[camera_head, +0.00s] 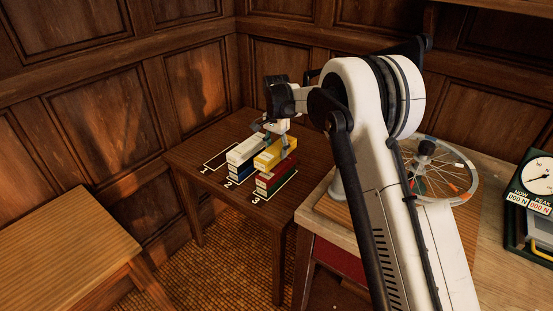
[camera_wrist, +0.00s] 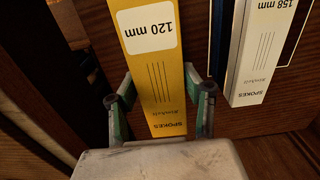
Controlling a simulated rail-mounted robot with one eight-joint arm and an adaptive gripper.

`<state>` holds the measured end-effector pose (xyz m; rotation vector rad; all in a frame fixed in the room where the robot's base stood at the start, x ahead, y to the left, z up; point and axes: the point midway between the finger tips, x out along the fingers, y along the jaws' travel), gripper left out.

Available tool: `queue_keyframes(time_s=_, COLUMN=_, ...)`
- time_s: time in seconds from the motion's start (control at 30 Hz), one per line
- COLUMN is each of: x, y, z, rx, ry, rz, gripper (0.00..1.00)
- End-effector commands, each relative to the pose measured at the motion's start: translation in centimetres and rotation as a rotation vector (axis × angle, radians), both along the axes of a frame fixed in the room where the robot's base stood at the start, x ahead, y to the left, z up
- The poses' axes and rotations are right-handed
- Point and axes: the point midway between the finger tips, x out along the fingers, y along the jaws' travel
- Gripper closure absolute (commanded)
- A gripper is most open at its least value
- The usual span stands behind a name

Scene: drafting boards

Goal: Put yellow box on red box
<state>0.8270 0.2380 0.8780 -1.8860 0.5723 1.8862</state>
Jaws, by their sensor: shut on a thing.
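The yellow box (camera_head: 275,154), labelled 120 mm, sits between the fingers of my gripper (camera_head: 277,127) at the marked place 3 of the dark table. In the wrist view the yellow box (camera_wrist: 160,85) lies lengthwise between the two green-padded fingertips (camera_wrist: 160,95), and the jaws are shut on it. A red box (camera_head: 270,179) shows below the yellow box, in the stack at place 3. Whether the yellow box touches the stack below is hard to tell. My gripper partly hides the far end of the yellow box.
A stack with a white box (camera_head: 243,149) on top and blue below stands close to the left, at place 2. The white box (camera_wrist: 263,50) is beside my right fingertip in the wrist view. Place 1 (camera_head: 220,158) is bare. A spoked wheel (camera_head: 440,172) lies on the right bench.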

Motion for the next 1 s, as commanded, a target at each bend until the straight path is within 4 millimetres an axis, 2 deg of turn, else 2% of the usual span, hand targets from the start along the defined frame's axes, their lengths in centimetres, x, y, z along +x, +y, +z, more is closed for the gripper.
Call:
queue_keyframes(time_s=0.33, x=0.0, y=0.0, z=-3.7, rx=0.000, ry=0.000, rz=0.000, gripper=0.92)
queue_keyframes(time_s=0.73, x=0.0, y=0.0, z=-4.4, rx=0.000, ry=0.000, rz=0.000, gripper=0.92)
queue_keyframes(time_s=0.77, x=0.0, y=0.0, z=-4.4, rx=0.000, ry=0.000, rz=0.000, gripper=0.55)
queue_keyframes(time_s=0.9, x=0.0, y=0.0, z=-4.3, rx=0.000, ry=0.000, rz=0.000, gripper=0.38)
queue_keyframes(time_s=1.0, x=0.0, y=0.0, z=-4.3, rx=0.000, ry=0.000, rz=0.000, gripper=0.38)
